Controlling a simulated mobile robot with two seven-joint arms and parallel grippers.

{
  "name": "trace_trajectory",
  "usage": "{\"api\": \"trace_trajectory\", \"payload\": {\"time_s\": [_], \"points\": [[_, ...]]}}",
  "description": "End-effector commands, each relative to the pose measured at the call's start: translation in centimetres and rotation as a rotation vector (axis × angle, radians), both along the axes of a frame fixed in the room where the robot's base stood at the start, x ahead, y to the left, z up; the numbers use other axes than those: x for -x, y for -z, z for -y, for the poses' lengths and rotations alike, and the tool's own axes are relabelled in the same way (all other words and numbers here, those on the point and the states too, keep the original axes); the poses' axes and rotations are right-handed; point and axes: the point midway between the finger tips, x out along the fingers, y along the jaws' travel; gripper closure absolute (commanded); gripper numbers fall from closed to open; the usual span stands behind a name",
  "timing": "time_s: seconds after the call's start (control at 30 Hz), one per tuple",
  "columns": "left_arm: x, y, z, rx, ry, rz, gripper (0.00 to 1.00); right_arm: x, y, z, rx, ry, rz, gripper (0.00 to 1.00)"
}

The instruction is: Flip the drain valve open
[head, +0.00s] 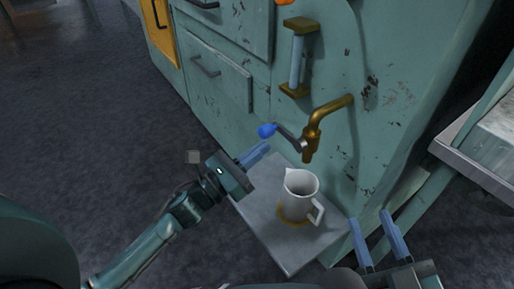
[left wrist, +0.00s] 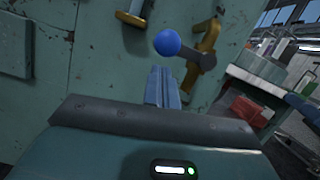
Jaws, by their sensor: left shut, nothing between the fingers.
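The drain valve is a brass tap (head: 315,124) on the front of the green cabinet. Its dark lever (head: 289,137) ends in a blue ball knob (head: 267,130) and points left. In the left wrist view the blue knob (left wrist: 167,42) shows just beyond and above my fingertips, with the lever (left wrist: 196,56) behind it. My left gripper (head: 265,147) is shut and empty, just below the knob; I cannot tell whether it touches. My right gripper (head: 374,222) is open and empty at the lower right.
A white jug (head: 299,192) stands on a grey shelf (head: 284,249) below the tap spout. A glass tube with brass ends (head: 297,62) is mounted above the lever. Drawers (head: 217,65) are at the left. A workbench (head: 468,152) is at the right.

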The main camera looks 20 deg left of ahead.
Motion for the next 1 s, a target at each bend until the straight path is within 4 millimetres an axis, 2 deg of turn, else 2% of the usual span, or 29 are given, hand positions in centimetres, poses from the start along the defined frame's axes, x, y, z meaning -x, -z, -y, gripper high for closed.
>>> {"api": "trace_trajectory", "payload": {"time_s": [0.1,1.0], "points": [[0.02,-0.51,-0.04,0.001,0.002,-0.001,1.0,-0.01,0.01,0.03,0.004,0.001,0.001,0.64],[-0.18,-1.12,-0.35,-0.068,0.0,0.055,1.0,-0.03,0.44,0.11,-0.003,0.002,-0.007,0.64]]}}
